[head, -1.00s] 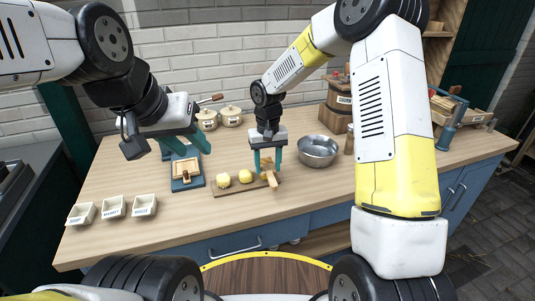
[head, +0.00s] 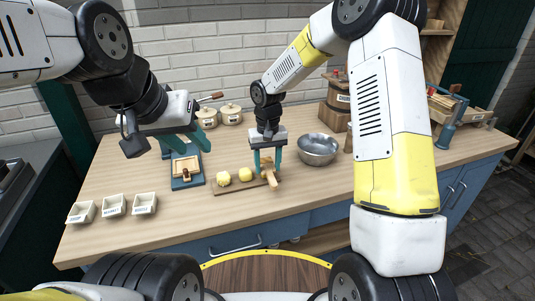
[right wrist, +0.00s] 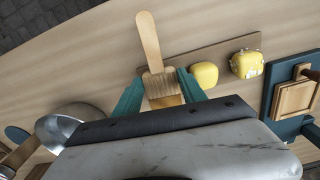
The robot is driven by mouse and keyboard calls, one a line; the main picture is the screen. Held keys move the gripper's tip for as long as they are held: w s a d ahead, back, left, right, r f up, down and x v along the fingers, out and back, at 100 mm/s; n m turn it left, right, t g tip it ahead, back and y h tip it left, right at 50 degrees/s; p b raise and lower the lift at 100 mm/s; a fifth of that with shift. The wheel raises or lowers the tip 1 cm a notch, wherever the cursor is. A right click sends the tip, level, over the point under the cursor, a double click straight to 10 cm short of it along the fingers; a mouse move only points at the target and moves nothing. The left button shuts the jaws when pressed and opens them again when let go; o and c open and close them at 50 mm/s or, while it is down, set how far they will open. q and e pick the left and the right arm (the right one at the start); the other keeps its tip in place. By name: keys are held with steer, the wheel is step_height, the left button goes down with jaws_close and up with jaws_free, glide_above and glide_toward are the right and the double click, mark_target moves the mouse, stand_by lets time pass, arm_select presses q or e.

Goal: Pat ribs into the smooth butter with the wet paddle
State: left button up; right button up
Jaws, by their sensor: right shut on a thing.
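My right gripper (head: 267,160) is shut on a wooden paddle (head: 272,181) at the right end of a brown board. In the right wrist view the paddle (right wrist: 150,42) has a rounded end and a grooved part between the teal fingers (right wrist: 160,87). A smooth yellow butter lump (right wrist: 204,74) sits just beside the right finger. A second lump (right wrist: 246,64) has pale specks on it. In the head view both lumps (head: 246,174) (head: 223,179) stand on the board (head: 228,189), left of the paddle. My left gripper (head: 186,143) is open and empty above the counter.
A metal bowl (head: 318,150) stands right of the right gripper. A blue-based wooden mould (head: 186,172) lies below the left gripper. Several small white labelled trays (head: 114,206) are at front left. Lidded pots (head: 231,115) and a wooden churn (head: 337,103) stand behind. The front middle counter is clear.

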mark_target(268, 169)
stand_by(0.5)
steer(key=shift+r, duration=3.45)
steer(key=shift+f, duration=0.15)
steer(key=shift+f, duration=2.55)
steer(key=shift+f, duration=0.8)
steer(key=shift+r, duration=3.5)
